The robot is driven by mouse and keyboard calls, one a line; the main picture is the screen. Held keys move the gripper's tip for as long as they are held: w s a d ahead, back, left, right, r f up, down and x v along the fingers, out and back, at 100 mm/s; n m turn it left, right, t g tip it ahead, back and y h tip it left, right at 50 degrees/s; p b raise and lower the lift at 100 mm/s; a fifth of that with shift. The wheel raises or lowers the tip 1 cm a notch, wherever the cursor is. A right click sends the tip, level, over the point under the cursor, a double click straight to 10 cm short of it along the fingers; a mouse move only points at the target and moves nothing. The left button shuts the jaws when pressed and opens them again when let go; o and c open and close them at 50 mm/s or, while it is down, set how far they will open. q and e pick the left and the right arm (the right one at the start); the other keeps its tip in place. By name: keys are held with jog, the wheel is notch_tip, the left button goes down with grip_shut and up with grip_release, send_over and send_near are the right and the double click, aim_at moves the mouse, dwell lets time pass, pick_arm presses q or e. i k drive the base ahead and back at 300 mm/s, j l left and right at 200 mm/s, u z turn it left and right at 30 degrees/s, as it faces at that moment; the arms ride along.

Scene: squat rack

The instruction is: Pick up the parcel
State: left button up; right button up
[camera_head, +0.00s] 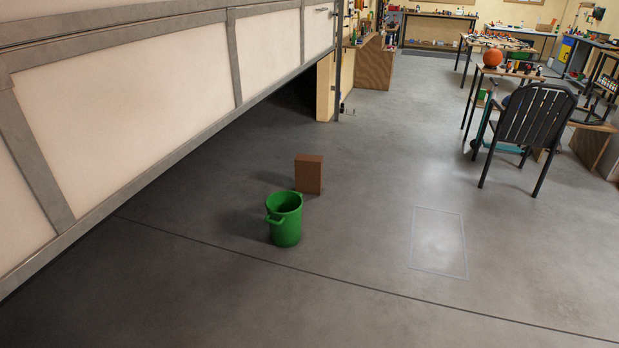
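A brown box-shaped parcel (308,175) stands upright on the grey concrete floor near the middle of the head view. A green bucket (286,222) stands just in front of it, slightly to its left, and hides a small part of its lower left corner at most. Neither of my grippers shows in this view, so their position relative to the parcel cannot be seen.
A large white panelled door with a grey frame (230,60) slants across the upper left. A black slatted chair (532,120) and workbenches (507,72) stand at the right. A pale rectangle (438,242) marks the floor. The floor in front and right is clear.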

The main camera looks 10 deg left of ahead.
aim_at(308, 168)
jog(key=i+z, duration=0.25)
jog(key=i, duration=1.4)
jog(key=i+l, duration=0.1)
jog(key=i, duration=3.3)
jog(key=i+u, duration=0.25)
jog(key=i, duration=0.15)
jog(key=i+l+u, duration=0.25)
jog(key=i, duration=0.2)
jog(key=i+l+u, duration=0.1)
jog(key=i+u, duration=0.15)
jog(key=i, duration=0.15)
jog(key=i+l+u, duration=0.2)
jog(key=i, duration=0.2)
